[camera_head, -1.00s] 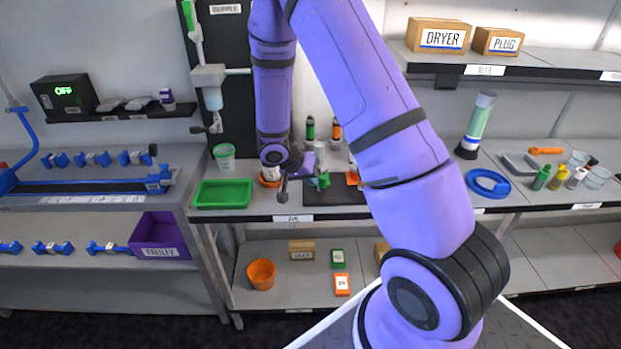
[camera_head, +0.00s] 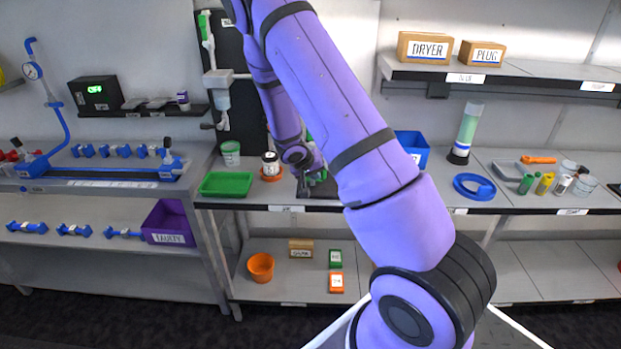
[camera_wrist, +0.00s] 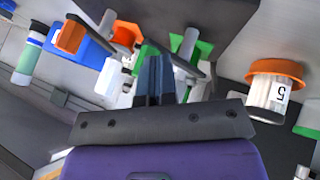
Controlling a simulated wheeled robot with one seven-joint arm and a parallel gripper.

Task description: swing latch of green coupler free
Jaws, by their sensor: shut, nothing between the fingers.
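The green coupler shows in the wrist view as green and grey parts (camera_wrist: 190,45) just beyond my fingers. In the head view only a bit of green (camera_head: 320,174) shows beside my wrist, on the dark mat (camera_head: 322,192). My gripper (camera_wrist: 155,62) is shut and empty, its fingertips close to the green parts. Whether they touch is unclear. In the head view my gripper (camera_head: 304,186) hangs low over the mat. Grey lever-like pieces flank the fingers in the wrist view; I cannot tell which one is the latch or how far it is swung.
An orange-and-white coupler (camera_wrist: 125,38) stands left of the fingers in the wrist view. A white jar with an orange ring (camera_wrist: 268,92) is at right. A green tray (camera_head: 227,184) and a blue bin (camera_head: 412,147) flank the work spot in the head view.

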